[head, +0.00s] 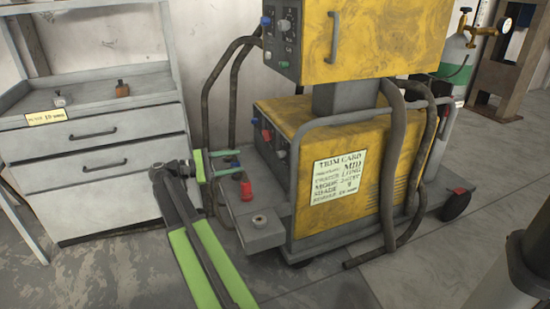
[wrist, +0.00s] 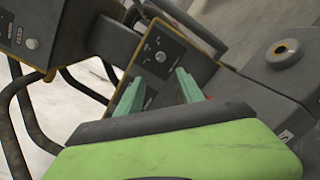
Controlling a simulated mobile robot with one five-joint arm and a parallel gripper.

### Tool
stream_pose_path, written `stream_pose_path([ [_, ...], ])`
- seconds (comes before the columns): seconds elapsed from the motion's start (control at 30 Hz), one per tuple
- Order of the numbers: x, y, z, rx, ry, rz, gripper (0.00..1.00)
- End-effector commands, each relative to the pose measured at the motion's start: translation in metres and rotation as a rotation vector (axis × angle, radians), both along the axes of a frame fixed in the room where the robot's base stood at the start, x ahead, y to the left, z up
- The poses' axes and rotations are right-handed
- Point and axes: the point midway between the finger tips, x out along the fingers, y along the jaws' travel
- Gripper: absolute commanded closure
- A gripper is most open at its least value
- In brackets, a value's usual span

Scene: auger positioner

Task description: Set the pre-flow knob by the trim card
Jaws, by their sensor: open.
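The trim card (head: 338,178) is fixed to the yellow lower cabinet of the welding machine. Its heading and the word MID can be read; most smaller lines are too blurred. The lower front panel carries a blue knob (head: 255,120), a red knob (head: 266,135) and a grey one (head: 281,153). I cannot tell which is the pre-flow knob. My gripper (head: 238,161) is open and empty, pointing at this panel from the left. In the wrist view, a pale round knob (wrist: 160,57) shows on a dark panel just beyond and between my open fingertips (wrist: 159,78), apart from them.
The upper yellow box (head: 362,40) has more knobs, including a blue one (head: 265,21). A grey block with a round cap (head: 259,221) and a red fitting (head: 246,190) sit low near my arm. Dark hoses (head: 394,150) hang in front. A drawer cabinet (head: 95,150) stands left.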

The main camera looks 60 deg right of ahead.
Motion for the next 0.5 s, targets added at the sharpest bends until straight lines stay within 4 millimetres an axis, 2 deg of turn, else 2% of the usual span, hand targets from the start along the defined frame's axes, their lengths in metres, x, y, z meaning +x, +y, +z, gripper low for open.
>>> stream_pose_path([
  [0.1, -0.023, -0.022, 0.000, 0.001, 0.000, -0.004, 0.55],
  [0.5, -0.084, -0.093, 0.000, 0.000, -0.002, -0.003, 0.55],
])
